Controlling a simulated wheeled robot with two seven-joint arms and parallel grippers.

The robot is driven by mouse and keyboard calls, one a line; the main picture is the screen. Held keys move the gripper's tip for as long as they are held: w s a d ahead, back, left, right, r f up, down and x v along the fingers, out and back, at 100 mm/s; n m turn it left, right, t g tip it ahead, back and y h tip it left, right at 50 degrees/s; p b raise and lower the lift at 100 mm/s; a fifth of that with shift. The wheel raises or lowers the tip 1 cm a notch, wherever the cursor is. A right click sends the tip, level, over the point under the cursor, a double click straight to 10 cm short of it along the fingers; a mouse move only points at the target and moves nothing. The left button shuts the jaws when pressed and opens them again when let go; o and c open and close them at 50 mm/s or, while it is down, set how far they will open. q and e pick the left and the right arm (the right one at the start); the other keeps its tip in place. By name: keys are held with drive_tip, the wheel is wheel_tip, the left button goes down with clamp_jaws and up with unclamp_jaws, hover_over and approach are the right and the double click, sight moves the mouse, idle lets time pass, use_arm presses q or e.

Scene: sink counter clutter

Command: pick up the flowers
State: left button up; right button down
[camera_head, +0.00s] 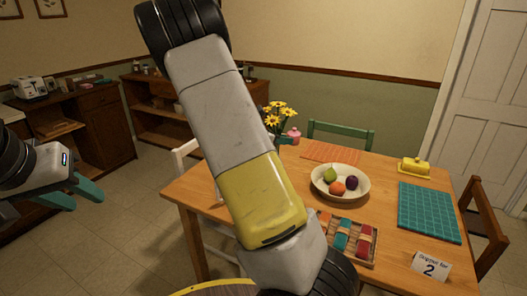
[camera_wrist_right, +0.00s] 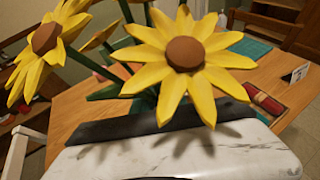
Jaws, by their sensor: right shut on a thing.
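The yellow flowers (camera_head: 281,114) with brown centres and green leaves show just right of my right arm in the head view, over the far left part of the table. In the right wrist view the flowers (camera_wrist_right: 187,56) are large and close, in front of my right gripper (camera_wrist_right: 150,122). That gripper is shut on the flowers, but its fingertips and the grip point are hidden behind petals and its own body. I cannot tell whether the flowers are off the table. My left gripper (camera_head: 88,202), with teal fingers, is open and empty at the far left.
The wooden table (camera_head: 400,170) holds a fruit bowl (camera_head: 322,190), a pink pot (camera_head: 293,133), a tray of coloured items (camera_head: 351,243), a teal mat (camera_head: 429,212), a yellow butter dish (camera_head: 414,167) and a number card (camera_head: 430,268). Chairs surround it.

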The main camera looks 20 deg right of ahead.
wheel_tip(320, 180, up, 9)
drive_tip(key=shift+r, duration=0.1)
idle(0.4)
drive_tip(key=shift+r, duration=1.05)
drive_tip(key=shift+w, duration=0.1)
